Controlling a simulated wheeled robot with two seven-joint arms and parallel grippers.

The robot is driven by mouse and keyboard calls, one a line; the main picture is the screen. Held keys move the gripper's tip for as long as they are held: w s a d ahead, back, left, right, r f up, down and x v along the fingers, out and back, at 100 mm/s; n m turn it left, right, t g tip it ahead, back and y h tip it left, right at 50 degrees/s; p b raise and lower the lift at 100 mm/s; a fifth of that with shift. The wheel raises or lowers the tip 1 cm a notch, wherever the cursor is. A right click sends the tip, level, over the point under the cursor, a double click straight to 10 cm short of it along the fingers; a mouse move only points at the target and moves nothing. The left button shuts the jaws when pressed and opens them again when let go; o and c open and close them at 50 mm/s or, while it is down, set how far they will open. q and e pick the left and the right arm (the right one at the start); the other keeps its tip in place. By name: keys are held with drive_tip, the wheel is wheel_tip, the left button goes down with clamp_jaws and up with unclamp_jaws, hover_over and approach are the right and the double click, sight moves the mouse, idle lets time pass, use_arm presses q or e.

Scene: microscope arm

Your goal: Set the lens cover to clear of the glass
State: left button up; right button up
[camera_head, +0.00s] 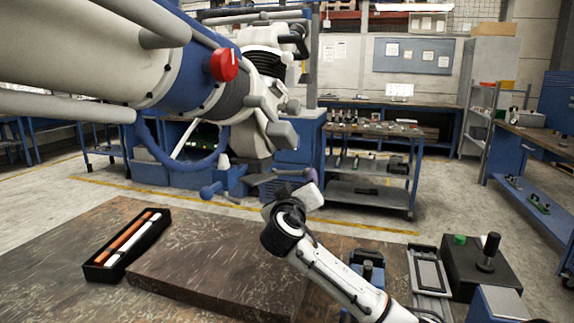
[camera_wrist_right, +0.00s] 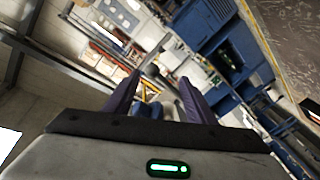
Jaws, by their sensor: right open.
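The microscope arm (camera_head: 150,60), thick and white with a blue band and a red knob (camera_head: 223,65), reaches in from the upper left. Its head (camera_head: 265,95) hangs beyond the table with grey knobs and handles. I cannot tell which part is the lens cover, or how it is set. My right gripper (camera_head: 308,177) is raised over the table's far edge, below and right of the head, apart from it. In the right wrist view its purple fingers (camera_wrist_right: 158,90) are spread and nothing is held between them. My left gripper is out of view.
The worn table (camera_head: 215,265) carries a black tray (camera_head: 152,225) with orange and white sticks at left. A black block with a knob (camera_head: 470,262) and a metal frame (camera_head: 428,270) stand at right. Behind are a blue-grey cart (camera_head: 370,195) and workbenches.

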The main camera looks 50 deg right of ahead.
sight(307, 169)
drive_tip(key=shift+d+r, duration=0.2)
drive_tip(key=shift+d, duration=0.05)
drive_tip(key=shift+s+x, duration=0.2)
drive_tip(key=shift+x, duration=0.95)
drive_tip(key=p+x, duration=0.1)
drive_tip(key=x, duration=0.4)
drive_tip(key=shift+w+d, duration=0.1)
drive_tip(key=shift+d, duration=0.25)
drive_tip(key=shift+w+d, duration=0.2)
drive_tip(key=shift+d, duration=0.15)
drive_tip(key=shift+w+d+f, duration=0.1)
drive_tip(key=shift+w+d, duration=0.1)
drive_tip(key=shift+d, duration=0.15)
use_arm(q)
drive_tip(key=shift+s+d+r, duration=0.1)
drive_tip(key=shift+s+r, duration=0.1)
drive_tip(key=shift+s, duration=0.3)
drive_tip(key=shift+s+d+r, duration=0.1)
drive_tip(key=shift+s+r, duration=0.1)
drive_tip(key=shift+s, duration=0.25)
use_arm(e)
drive_tip(key=shift+c, duration=0.2)
